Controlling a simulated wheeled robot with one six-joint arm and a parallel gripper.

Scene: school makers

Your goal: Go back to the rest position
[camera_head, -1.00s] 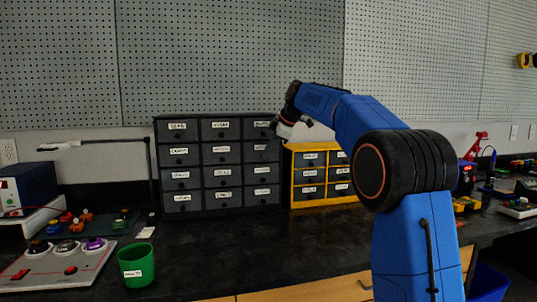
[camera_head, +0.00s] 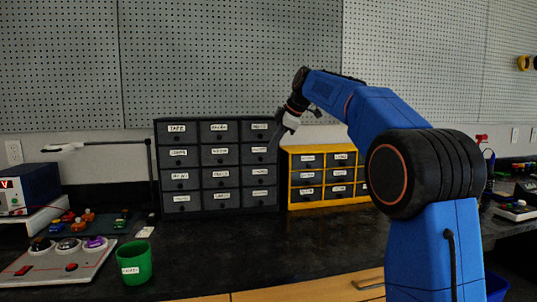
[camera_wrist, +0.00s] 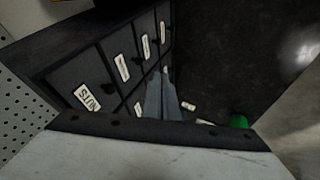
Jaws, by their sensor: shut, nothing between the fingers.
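My gripper (camera_head: 280,136) is in front of the upper right corner of the dark drawer cabinet (camera_head: 217,115), above the black bench top (camera_head: 285,240). It points down and slightly left. In the wrist view my gripper (camera_wrist: 166,72) shows its two fingers together, shut, with nothing between them. The cabinet's labelled drawers (camera_wrist: 85,95) lie along the left there, one label reading "NUTS". I cannot tell the exact gap between the gripper and the drawer fronts.
A yellow drawer cabinet (camera_head: 322,207) stands right of the dark one. A green cup (camera_head: 135,264), a button panel (camera_head: 62,263) and a lamp (camera_head: 150,180) are at the left. The middle of the bench is clear. A pegboard wall (camera_head: 230,60) is behind.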

